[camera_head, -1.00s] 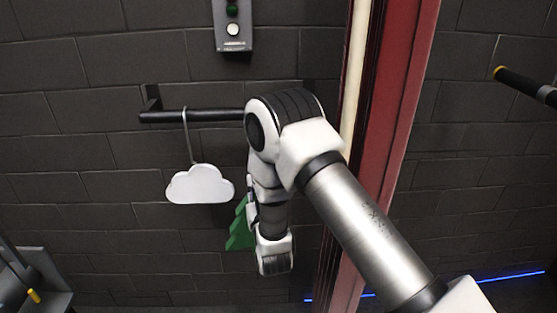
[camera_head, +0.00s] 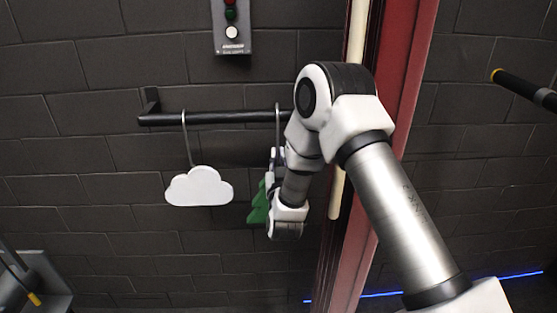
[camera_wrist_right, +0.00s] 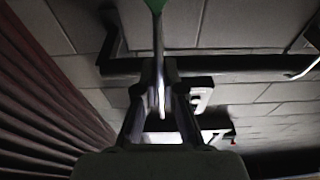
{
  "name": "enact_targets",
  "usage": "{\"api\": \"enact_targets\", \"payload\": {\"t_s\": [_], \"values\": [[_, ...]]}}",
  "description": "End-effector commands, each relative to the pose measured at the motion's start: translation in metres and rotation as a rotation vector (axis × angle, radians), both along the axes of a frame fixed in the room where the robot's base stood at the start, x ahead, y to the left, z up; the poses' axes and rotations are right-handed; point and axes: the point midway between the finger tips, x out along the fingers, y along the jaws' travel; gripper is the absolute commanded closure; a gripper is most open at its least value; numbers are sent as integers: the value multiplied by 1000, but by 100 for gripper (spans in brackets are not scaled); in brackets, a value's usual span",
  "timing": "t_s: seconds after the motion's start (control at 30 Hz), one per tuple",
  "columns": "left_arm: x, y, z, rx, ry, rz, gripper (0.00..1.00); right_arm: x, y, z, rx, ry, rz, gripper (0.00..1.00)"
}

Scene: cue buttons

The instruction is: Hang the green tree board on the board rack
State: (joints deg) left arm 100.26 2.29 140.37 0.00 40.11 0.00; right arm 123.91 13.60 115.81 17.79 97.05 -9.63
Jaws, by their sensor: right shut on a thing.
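The board rack is a black bar (camera_head: 225,118) on the dark brick wall. The green tree board (camera_head: 258,206) is upright below the bar's right part, mostly hidden behind my right gripper (camera_head: 273,168). Its thin grey hook (camera_head: 278,125) reaches up to the bar; I cannot tell whether it rests on it. In the right wrist view, my right gripper (camera_wrist_right: 161,75) is shut on the tree board, with a green bit (camera_wrist_right: 155,5) at the top edge and the bar (camera_wrist_right: 230,66) behind. My left gripper is not in view.
A white cloud board (camera_head: 199,187) hangs from the bar, left of the tree. A grey button box (camera_head: 232,35) is above. A red post (camera_head: 400,75) stands close right of my right gripper.

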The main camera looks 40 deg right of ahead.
Motion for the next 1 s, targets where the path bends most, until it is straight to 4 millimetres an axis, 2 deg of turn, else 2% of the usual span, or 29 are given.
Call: {"api": "enact_targets", "payload": {"t_s": [0.83, 1.0], "values": [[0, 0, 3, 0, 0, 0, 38, 51, -32, 0, -1, -3, -1, 100], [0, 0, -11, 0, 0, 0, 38, 51, -31, -15, -1, -4, 0, 100]]}}
